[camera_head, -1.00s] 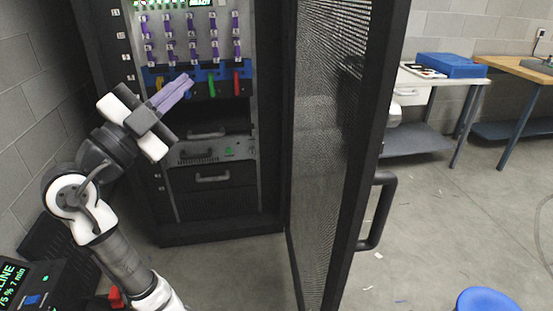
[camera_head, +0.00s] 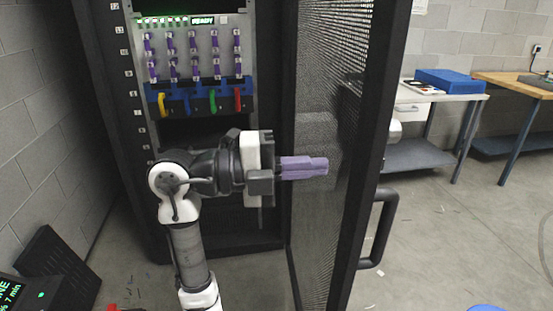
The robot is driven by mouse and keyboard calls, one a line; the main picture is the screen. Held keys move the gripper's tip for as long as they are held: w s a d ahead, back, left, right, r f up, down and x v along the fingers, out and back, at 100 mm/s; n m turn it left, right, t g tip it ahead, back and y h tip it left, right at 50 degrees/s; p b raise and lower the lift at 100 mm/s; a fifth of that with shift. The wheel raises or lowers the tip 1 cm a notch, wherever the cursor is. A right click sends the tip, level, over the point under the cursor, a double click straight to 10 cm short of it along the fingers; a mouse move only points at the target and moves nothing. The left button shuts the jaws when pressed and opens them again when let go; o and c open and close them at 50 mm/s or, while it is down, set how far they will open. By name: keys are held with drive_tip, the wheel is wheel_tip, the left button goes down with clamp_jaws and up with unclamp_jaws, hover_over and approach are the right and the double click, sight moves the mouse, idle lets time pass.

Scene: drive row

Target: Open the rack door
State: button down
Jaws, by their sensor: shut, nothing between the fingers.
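The rack door (camera_head: 375,120) is a tall black frame with a mesh panel. It stands swung open on the right side of the rack, with its black handle (camera_head: 388,228) on the outer right face. The black rack (camera_head: 130,150) stands open behind my arm. My gripper (camera_head: 326,166) has purple fingers, shut and empty. It points right, in front of the inner side of the mesh. I cannot tell whether the fingertips touch the mesh. My arm hides the lower part of the rack's bays.
Inside the rack are purple-handled drive modules (camera_head: 193,55) and a blue strip with coloured levers (camera_head: 200,98). A grey wall stands close on the left. To the right are a white-topped bench with a blue bin (camera_head: 452,80), a wooden table (camera_head: 520,85) and open floor.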

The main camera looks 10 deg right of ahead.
sight(359, 164)
drive_tip(key=shift+s+d+p, duration=0.15)
drive_tip(key=shift+d+p, duration=0.5)
drive_tip(key=shift+d, duration=1.8)
drive_tip(key=shift+d, duration=0.1)
